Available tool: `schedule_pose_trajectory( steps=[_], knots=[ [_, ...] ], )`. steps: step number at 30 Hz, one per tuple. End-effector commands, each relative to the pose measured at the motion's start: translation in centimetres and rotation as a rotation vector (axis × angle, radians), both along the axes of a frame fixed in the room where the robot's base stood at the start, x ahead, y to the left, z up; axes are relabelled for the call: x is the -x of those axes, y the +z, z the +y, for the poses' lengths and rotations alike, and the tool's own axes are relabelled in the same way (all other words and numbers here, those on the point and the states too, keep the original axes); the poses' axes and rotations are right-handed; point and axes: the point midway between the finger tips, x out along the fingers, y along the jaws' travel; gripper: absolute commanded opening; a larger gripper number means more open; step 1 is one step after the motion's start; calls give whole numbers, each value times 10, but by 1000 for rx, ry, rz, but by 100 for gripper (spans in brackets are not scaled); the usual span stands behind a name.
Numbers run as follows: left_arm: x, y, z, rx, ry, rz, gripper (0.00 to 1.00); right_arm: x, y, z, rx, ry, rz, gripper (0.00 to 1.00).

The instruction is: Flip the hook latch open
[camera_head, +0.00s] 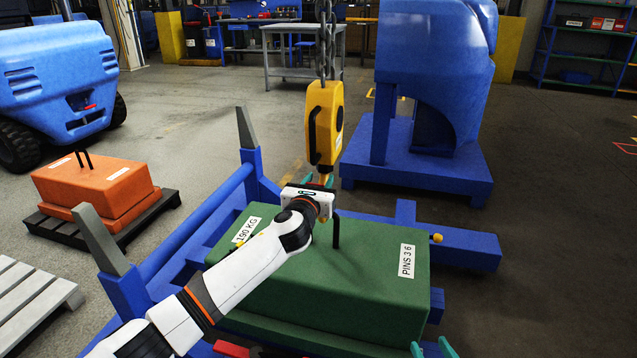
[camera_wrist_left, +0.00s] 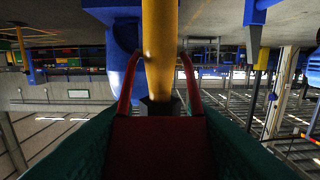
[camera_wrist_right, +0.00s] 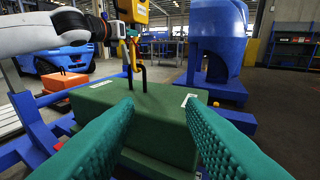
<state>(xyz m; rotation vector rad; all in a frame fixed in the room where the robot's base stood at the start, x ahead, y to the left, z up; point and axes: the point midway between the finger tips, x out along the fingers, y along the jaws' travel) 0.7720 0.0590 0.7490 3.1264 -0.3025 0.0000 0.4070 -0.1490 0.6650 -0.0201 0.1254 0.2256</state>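The yellow hook block (camera_head: 324,120) hangs from a chain above the green weight (camera_head: 365,262). In the right wrist view the hook (camera_wrist_right: 133,55) hangs at the weight's dark lifting loop (camera_wrist_right: 143,75). My left gripper (camera_head: 325,181) is just below the block. In the left wrist view a red U-shaped part (camera_wrist_left: 160,145), apparently the latch, has two arms straddling the yellow hook (camera_wrist_left: 159,50). My left fingers lie on both sides of it; whether they grip it is unclear. My right gripper (camera_wrist_right: 160,108) is open and empty, in front of the weight.
The weight sits in a blue frame (camera_head: 200,220) with grey-tipped posts. An orange weight (camera_head: 95,190) on a dark pallet is at the left. A large blue machine (camera_head: 425,90) stands behind. Floor at the far right is clear.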

Motion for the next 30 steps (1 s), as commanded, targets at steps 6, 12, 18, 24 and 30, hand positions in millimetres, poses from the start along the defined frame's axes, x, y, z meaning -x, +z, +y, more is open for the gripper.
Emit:
schedule_pose_trajectory(
  steps=[6,12,18,24,30],
  knots=[
    [0,0,0,0,0,1,0,0,0,0,0,-1,1,36],
    [-1,4,-1,-3,-1,17,0,6,-17,-5,34,-9,137,36],
    [-2,6,-2,-8,-2,46,0,28,-52,-17,97,-25,403,36],
    [-4,8,-2,-14,-3,78,0,62,-83,-31,158,-44,677,36],
    [-6,11,-2,-22,-3,119,0,105,-120,-47,220,-62,977,36]
  ],
)
